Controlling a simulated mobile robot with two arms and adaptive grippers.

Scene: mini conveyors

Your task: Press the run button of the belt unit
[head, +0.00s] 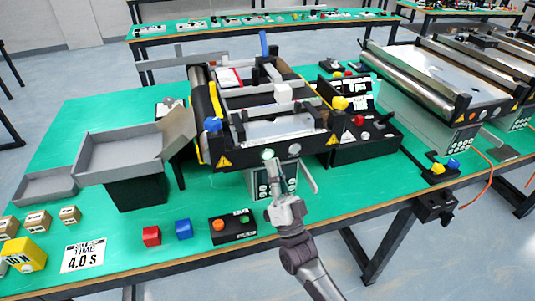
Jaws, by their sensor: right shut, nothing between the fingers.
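The belt unit (262,131) stands at the middle of the green table, with a black frame, a roller on its left and yellow warning triangles on its front. A small greenish round spot (268,154) shows on its front face, just at my right gripper's tips. I cannot tell which one is the run button. My right gripper (276,172) is shut and empty in front of the unit; whether it touches the unit is unclear. My left gripper is not in view.
Grey trays (120,153) stand at the left. A red cube (151,236), a blue cube (183,228), a time card (83,256) and several tan blocks lie in front. A black control panel (360,137) and a second conveyor (430,80) stand at the right.

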